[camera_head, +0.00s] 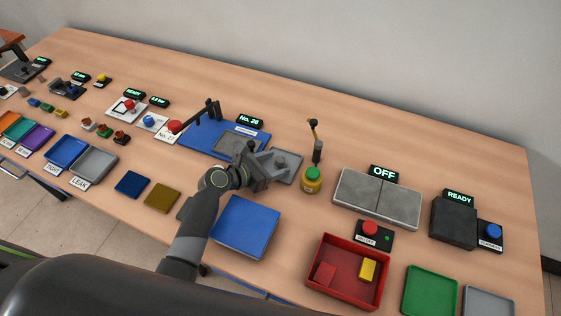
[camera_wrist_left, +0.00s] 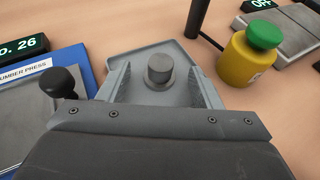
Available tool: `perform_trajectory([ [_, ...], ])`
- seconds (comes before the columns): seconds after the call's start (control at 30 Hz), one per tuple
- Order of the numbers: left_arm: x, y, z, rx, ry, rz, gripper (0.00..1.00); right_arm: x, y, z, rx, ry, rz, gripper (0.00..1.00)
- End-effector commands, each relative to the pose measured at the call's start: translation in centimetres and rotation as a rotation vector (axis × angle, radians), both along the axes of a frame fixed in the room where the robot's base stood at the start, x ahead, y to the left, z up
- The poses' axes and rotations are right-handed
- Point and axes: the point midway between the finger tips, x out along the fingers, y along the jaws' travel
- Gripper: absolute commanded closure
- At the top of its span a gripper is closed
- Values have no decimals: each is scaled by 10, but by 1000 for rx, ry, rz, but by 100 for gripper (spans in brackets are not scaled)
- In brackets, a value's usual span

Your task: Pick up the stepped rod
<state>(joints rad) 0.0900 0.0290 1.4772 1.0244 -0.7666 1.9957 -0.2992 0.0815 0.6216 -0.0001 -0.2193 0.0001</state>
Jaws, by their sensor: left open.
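The stepped rod (camera_wrist_left: 160,72) is a dark grey cylinder on a wider round base. It stands upright on a grey tray (camera_wrist_left: 125,64) in the left wrist view. In the head view the stepped rod (camera_head: 281,161) shows on the same tray (camera_head: 292,178), just beyond my left gripper. My left gripper (camera_head: 270,165) is open, its fingers reaching over the tray. In the left wrist view its two fingers (camera_wrist_left: 161,88) are on either side of the rod, apart from it. My right gripper is in neither view.
Right of the tray stand a yellow jar with a green lid (camera_head: 312,180) and a dark upright post (camera_head: 317,150). To the left is the blue number press (camera_head: 195,135) with its lever. A blue tray (camera_head: 246,226) lies in front. A grey plate unit (camera_head: 376,197) reads OFF.

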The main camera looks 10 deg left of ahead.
Motion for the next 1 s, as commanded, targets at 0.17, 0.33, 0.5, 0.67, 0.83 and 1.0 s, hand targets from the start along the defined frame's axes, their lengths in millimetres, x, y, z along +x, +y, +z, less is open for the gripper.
perform_trajectory([
  [0.17, 8, -8, -4, 0, 0, 0, 41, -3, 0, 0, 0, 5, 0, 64],
  [0.33, 9, -8, -5, 1, 0, 0, 41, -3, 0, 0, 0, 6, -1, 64],
  [0.5, 9, -8, -5, 1, 0, 0, 57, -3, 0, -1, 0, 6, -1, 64],
  [0.67, 9, -7, -4, 1, 0, 0, 78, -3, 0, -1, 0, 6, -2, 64],
  [0.83, 9, -7, -4, 1, -1, 1, 93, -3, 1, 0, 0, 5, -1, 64],
  [1.0, 9, -7, -3, 0, -2, 1, 93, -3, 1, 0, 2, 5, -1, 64],
])
